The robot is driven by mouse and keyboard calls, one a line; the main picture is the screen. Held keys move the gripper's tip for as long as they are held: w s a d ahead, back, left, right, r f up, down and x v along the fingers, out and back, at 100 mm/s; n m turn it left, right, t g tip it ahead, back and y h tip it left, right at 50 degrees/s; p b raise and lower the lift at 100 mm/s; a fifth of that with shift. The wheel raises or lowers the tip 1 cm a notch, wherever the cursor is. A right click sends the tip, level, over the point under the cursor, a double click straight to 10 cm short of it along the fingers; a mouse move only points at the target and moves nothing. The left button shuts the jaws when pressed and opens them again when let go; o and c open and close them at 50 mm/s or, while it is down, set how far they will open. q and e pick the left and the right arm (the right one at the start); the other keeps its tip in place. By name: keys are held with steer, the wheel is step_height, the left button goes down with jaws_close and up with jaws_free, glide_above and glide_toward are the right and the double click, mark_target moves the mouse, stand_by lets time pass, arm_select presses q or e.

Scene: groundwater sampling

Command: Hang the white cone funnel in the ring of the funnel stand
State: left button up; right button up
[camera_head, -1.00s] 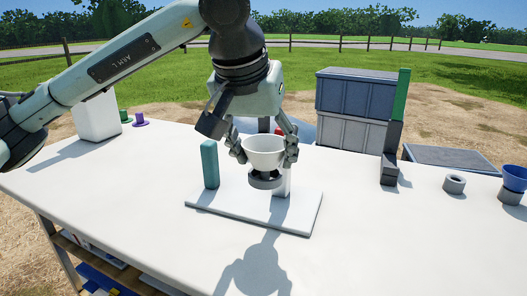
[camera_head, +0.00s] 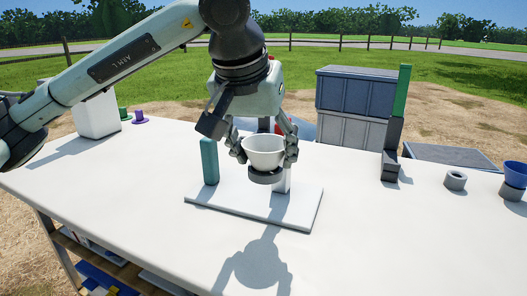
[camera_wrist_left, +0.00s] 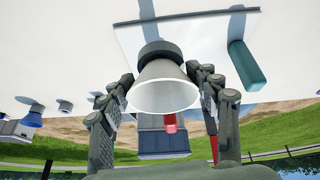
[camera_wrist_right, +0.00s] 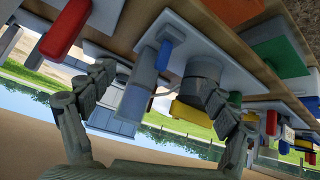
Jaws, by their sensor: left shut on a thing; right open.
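The white cone funnel (camera_head: 264,153) is held by my left gripper (camera_head: 265,148), with a finger on each side of its bowl. The funnel is upright over the dark grey ring (camera_head: 265,177) of the funnel stand (camera_head: 235,205). Its narrow end is hidden at the ring, and the bowl appears to meet the ring. In the left wrist view the funnel (camera_wrist_left: 163,92) lines up with the ring (camera_wrist_left: 160,50). A teal post (camera_head: 209,162) stands on the white stand base. My right gripper (camera_wrist_right: 160,82) is open and empty in the right wrist view.
At the right of the table are a dark block with a green bar (camera_head: 400,95), a grey ring (camera_head: 455,180) and a blue cup (camera_head: 515,174). A white box (camera_head: 97,117) stands back left. The table front is clear. Several coloured items, one a yellow block (camera_wrist_right: 190,113), surround my right gripper.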

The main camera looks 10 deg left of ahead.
stand_by(0.3)
arm_select(q)
steer(key=shift+f, duration=0.15)
steer(key=shift+f+b, duration=0.15)
steer(key=shift+b, duration=0.25)
steer(key=o, duration=1.1)
steer(key=v, duration=1.2)
